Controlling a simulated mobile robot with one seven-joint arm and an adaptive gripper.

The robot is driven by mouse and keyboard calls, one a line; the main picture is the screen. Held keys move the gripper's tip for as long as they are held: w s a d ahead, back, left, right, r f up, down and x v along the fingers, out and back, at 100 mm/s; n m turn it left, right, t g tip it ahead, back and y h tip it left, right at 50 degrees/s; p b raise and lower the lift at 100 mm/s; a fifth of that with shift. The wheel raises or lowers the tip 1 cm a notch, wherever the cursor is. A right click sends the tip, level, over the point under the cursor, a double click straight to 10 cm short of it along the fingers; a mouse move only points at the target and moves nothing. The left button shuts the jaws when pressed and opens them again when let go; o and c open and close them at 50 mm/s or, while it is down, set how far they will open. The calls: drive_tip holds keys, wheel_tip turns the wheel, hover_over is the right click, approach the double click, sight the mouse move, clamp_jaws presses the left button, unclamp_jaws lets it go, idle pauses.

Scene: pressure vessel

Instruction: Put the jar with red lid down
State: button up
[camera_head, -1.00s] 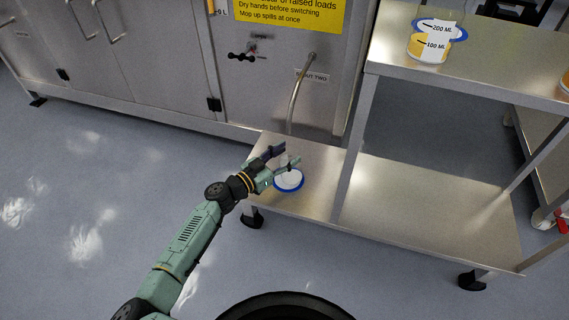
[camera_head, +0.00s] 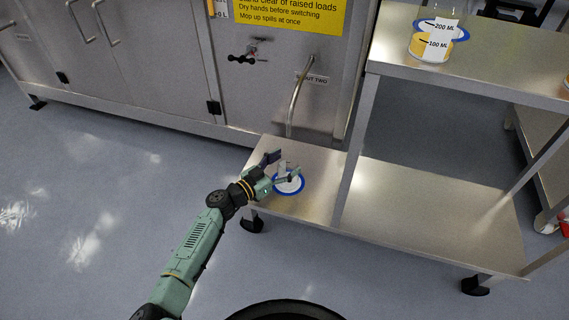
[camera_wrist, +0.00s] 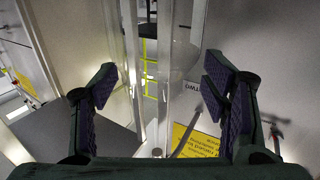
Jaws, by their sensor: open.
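My gripper (camera_head: 286,166) is open over the small low shelf, beside a white disc with a blue rim (camera_head: 291,192).
A table post (camera_head: 352,150) rises just right of the disc. A bent outlet pipe (camera_head: 297,100) hangs behind it from the steel cabinet. A beaker with yellow liquid (camera_head: 428,47) stands on the upper shelf. The lower shelf (camera_head: 430,210) is bare.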

drive_tip(key=shift+o, duration=0.3)
drive_tip(key=p+v, duration=0.1)
drive_tip(key=v, duration=1.1)
